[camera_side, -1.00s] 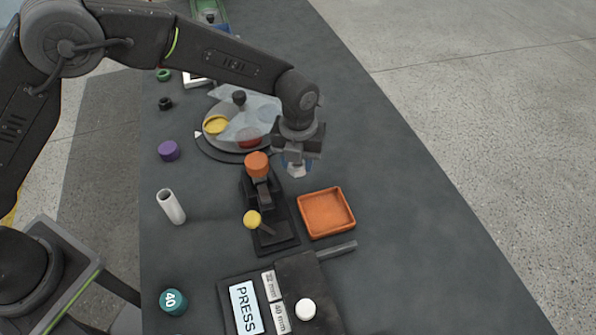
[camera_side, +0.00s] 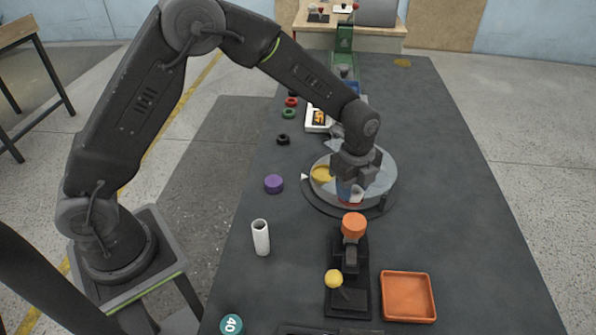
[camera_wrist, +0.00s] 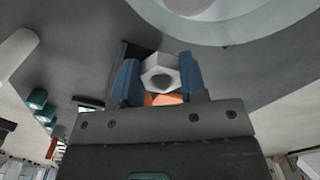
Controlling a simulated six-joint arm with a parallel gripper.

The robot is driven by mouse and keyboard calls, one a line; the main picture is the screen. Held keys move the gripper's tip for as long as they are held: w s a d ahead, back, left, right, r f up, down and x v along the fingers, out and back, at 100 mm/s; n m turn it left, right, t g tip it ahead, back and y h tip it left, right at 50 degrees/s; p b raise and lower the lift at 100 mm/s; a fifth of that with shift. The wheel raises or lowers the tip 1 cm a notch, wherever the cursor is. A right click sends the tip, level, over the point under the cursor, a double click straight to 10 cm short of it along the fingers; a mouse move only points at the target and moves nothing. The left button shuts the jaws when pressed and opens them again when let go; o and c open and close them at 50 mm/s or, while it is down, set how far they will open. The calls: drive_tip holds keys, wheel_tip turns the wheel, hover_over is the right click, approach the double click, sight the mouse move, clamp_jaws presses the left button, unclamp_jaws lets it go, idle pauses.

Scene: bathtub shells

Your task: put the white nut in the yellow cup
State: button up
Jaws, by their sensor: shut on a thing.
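The white nut (camera_wrist: 160,72) is a hexagonal ring held between the two blue fingers of my gripper (camera_wrist: 161,80) in the wrist view. In the side view my gripper (camera_side: 351,192) points down over the front part of the round turntable (camera_side: 385,190), with the nut (camera_side: 357,194) showing pale at its fingertips. The yellow cup (camera_side: 321,174) sits on the left part of the turntable, left of my gripper. My wrist hides part of the turntable, and I cannot tell the gap between nut and turntable.
A black stand with an orange knob (camera_side: 354,226) and a yellow ball (camera_side: 334,279) is in front of the turntable. An orange tray (camera_side: 408,296) is at front right. A purple cylinder (camera_side: 273,184) and white tube (camera_side: 261,237) stand left. The table's right side is clear.

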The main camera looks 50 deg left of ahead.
drive_tip(key=s+a+f+n, duration=0.1)
drive_tip(key=s+a+n, duration=0.3)
drive_tip(key=a+n, duration=0.45)
drive_tip(key=s+a+f+n, duration=0.1)
drive_tip(key=s+a+n, duration=0.2)
drive_tip(key=a+n, duration=0.55)
drive_tip(key=w+a+r+n, duration=0.6)
drive_tip(key=r, duration=0.1)
hover_over(322, 177)
wheel_tip(322, 177, down, 7)
drive_tip(key=shift+r, duration=0.15)
drive_tip(key=shift+f, duration=2)
drive_tip(key=shift+f, duration=0.3)
drive_tip(key=shift+f, duration=0.35)
